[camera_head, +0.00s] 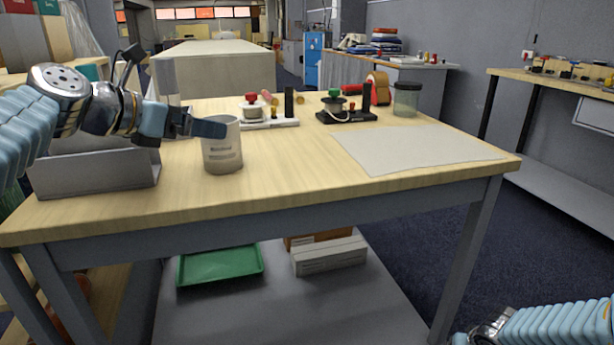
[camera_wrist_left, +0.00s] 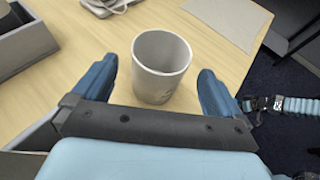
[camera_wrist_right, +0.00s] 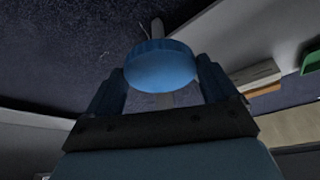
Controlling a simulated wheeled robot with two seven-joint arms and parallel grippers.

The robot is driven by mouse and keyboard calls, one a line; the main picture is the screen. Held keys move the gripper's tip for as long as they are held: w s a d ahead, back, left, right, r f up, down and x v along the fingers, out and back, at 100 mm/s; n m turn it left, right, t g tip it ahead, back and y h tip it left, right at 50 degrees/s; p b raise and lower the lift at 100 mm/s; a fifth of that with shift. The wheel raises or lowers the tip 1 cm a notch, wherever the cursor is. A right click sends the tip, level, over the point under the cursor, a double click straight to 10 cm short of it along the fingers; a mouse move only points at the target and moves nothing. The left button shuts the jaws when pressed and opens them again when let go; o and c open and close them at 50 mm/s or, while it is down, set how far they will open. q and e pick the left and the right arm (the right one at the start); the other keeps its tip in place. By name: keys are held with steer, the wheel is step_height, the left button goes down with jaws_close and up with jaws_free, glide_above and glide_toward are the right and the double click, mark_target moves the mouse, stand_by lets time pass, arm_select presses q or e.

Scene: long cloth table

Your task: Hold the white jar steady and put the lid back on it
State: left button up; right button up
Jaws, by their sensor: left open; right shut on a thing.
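The white jar (camera_head: 222,152) stands upright and uncovered on the wooden table, left of the middle. My left gripper (camera_head: 206,130) is at the jar's upper part in the head view. In the left wrist view the jar (camera_wrist_left: 160,82) stands between the two open blue fingers (camera_wrist_left: 172,88), with a gap on each side. The blue round lid (camera_wrist_right: 161,66) shows in the right wrist view, where my right gripper (camera_wrist_right: 160,88) is shut on it. The right gripper is low, beyond the table's right front, and its fingers are outside the head view.
A grey metal bin (camera_head: 95,175) stands left of the jar. A white sheet (camera_head: 410,150) lies flat on the right. Small devices (camera_head: 268,118) and a glass jar (camera_head: 407,100) stand at the back. The table's front edge (camera_head: 300,205) lies between the right arm and jar.

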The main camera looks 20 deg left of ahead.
arm_select(q)
steer(key=shift+w+d, duration=0.1)
steer(key=shift+w, duration=0.15)
steer(key=shift+w+f, duration=0.1)
steer(key=x, duration=0.6)
steer(key=shift+c, duration=0.2)
